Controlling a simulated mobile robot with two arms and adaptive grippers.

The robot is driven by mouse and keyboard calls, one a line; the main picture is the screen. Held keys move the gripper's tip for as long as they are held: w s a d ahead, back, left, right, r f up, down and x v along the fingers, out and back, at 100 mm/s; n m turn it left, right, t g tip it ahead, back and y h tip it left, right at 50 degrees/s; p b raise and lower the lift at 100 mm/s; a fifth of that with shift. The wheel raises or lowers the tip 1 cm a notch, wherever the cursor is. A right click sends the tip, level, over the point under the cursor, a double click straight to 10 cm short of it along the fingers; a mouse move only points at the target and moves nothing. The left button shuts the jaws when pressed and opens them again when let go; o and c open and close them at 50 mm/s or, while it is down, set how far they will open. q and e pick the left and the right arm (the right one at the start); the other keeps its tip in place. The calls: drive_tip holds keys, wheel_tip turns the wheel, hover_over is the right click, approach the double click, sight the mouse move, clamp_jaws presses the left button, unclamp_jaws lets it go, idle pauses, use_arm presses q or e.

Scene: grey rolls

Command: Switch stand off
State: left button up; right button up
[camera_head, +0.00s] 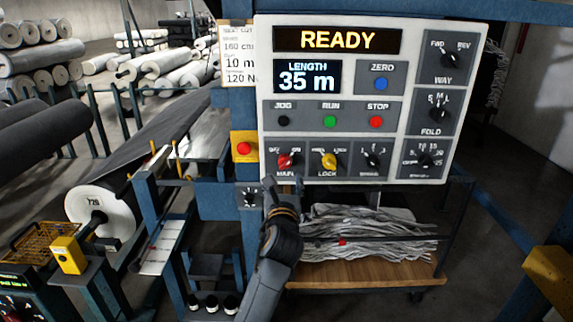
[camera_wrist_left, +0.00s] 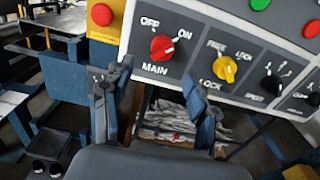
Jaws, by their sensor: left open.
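The white control panel (camera_head: 355,195) fills the upper middle of the head view. Its display (camera_head: 338,40) reads READY and the length display (camera_head: 307,77) reads 35 m. The red MAIN knob (camera_head: 285,160) sits at the panel's lower left, with OFF at left and ON at right; it is large in the left wrist view (camera_wrist_left: 162,48). Its pale mark appears turned toward ON. My left gripper (camera_wrist_left: 156,76) is open and empty, its fingers just below the MAIN knob, apart from it. In the head view the left gripper (camera_head: 283,184) covers part of the MAIN label. My right gripper is out of view.
The yellow LOCK knob (camera_head: 329,160) is close to the right of MAIN. A red button on a yellow box (camera_head: 244,149) is close to its left. A small dark switch (camera_head: 249,197) is below that. A wooden shelf (camera_head: 370,272) with grey material stands under the panel.

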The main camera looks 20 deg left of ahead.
sight(285, 166)
use_arm(q)
drive_tip(key=x, duration=0.8)
drive_tip(key=shift+w+d+f, duration=0.15)
drive_tip(key=shift+w, duration=0.05)
drive_tip(key=shift+c, duration=0.5)
drive_tip(key=c, duration=1.1)
